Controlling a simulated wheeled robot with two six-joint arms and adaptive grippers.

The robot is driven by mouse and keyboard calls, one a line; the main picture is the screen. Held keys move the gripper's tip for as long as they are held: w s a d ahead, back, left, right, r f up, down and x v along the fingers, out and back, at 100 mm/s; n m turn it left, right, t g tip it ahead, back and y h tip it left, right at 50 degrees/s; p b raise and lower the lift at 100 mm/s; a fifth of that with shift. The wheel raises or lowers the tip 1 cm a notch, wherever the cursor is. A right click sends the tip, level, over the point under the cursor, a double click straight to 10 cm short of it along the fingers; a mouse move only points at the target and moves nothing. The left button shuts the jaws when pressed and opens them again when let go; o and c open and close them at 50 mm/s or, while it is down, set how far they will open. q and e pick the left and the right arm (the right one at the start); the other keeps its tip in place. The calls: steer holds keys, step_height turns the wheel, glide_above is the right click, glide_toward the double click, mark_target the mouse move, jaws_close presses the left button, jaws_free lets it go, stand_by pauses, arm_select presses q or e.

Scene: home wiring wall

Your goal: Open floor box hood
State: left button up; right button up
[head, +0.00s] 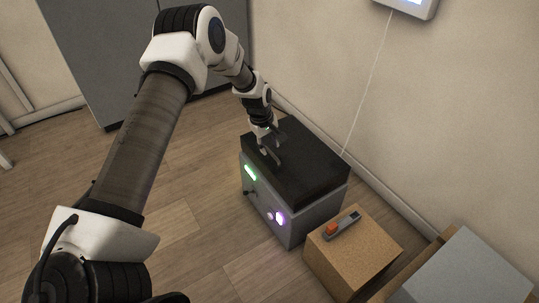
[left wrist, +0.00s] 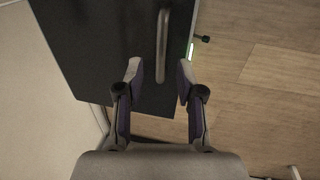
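The floor box (head: 310,217) is a grey box on the floor beside the wall, with a green light and a purple light on its front. Its black hood (head: 315,165) lies flat on top and looks closed. My left gripper (head: 269,158) is over the hood's left part. In the left wrist view the dark hood (left wrist: 95,45) carries a grey bar handle (left wrist: 162,42). The left gripper (left wrist: 159,70) is open there, its two fingers on either side of the handle's near end, with gaps visible. Depth between fingers and handle is hard to judge. My right gripper is not in view.
A cardboard box (head: 355,255) with a grey and orange tool (head: 342,225) on it stands right of the floor box. A grey-topped box (head: 470,272) is farther right. A white cable (head: 370,75) hangs along the wall. The wooden floor (head: 200,225) at left is clear.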

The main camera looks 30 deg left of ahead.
arm_select(q)
steer(key=shift+w+f+b, duration=0.2)
steer(key=shift+f+b, duration=0.1)
steer(key=shift+f, duration=0.9)
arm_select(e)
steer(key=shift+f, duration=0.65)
arm_select(q)
steer(key=shift+c, duration=0.3)
jaws_close()
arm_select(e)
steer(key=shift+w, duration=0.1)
arm_select(q)
steer(key=shift+r, duration=0.1)
